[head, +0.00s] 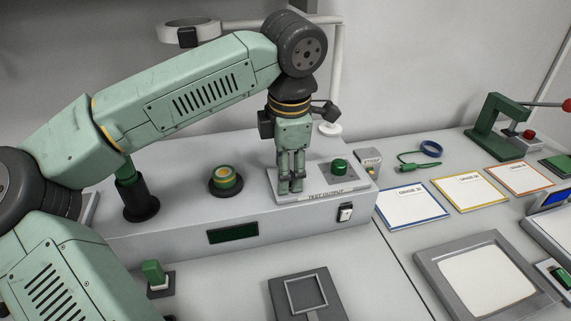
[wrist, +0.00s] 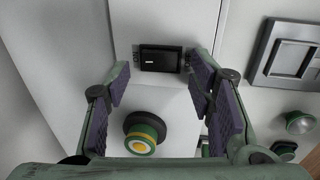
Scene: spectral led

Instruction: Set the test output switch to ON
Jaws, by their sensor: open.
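The TEST OUTPUT plate (head: 326,195) lies on top of the grey console, with its lettering along the front edge. In the wrist view, a black rocker switch (wrist: 160,60) with a white dash sits on a pale plate (wrist: 165,20). My gripper (head: 291,188) points down over the plate's left end and hides the switch in the head view. Its fingers (wrist: 158,80) are open and empty, one on each side of the switch; contact is unclear.
A yellow-and-green round button (head: 225,178) is to the left. A grey framed pad (head: 300,297) lies in front.

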